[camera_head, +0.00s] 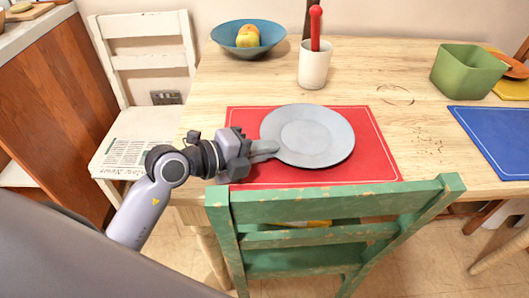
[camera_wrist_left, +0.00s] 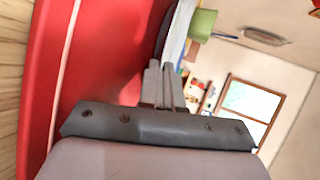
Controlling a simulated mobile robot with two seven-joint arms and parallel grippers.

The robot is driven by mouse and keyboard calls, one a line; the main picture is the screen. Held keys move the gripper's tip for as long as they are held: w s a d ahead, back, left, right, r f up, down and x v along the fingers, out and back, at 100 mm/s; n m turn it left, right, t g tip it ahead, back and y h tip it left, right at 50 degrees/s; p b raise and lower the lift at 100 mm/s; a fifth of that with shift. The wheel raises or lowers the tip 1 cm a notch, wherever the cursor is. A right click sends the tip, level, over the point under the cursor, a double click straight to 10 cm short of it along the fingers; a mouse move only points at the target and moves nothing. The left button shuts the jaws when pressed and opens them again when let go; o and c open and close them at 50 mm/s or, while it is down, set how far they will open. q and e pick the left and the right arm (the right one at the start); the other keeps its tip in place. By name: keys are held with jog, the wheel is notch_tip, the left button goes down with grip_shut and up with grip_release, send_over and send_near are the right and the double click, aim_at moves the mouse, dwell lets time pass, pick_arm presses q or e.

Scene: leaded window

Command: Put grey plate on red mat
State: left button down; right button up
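The grey plate (camera_head: 308,136) is a round, shallow disc over the middle of the red mat (camera_head: 368,168) in the head view. It looks level, resting on the mat or very close to it; I cannot tell which. My left gripper (camera_head: 272,149) is at the plate's left rim, with its fingers close together on the rim. In the left wrist view, the fingers (camera_wrist_left: 164,82) show near each other, with the plate's edge (camera_wrist_left: 178,32) just beyond them and the red mat (camera_wrist_left: 95,50) alongside. My right gripper is not in view.
A blue bowl with fruit (camera_head: 248,38) and a white cup with a red-handled utensil (camera_head: 314,68) stand behind the mat. A green container (camera_head: 467,72) and a blue mat (camera_head: 500,140) are to the right. A green chair (camera_head: 335,215) stands at the table's front edge.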

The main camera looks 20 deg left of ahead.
pick_arm(q)
jog(key=shift+f, duration=0.1)
jog(key=c, duration=1.6)
grip_release()
jog(key=p+v, duration=0.1)
jog(key=v, duration=1.1)
jog(key=shift+s+a, duration=0.1)
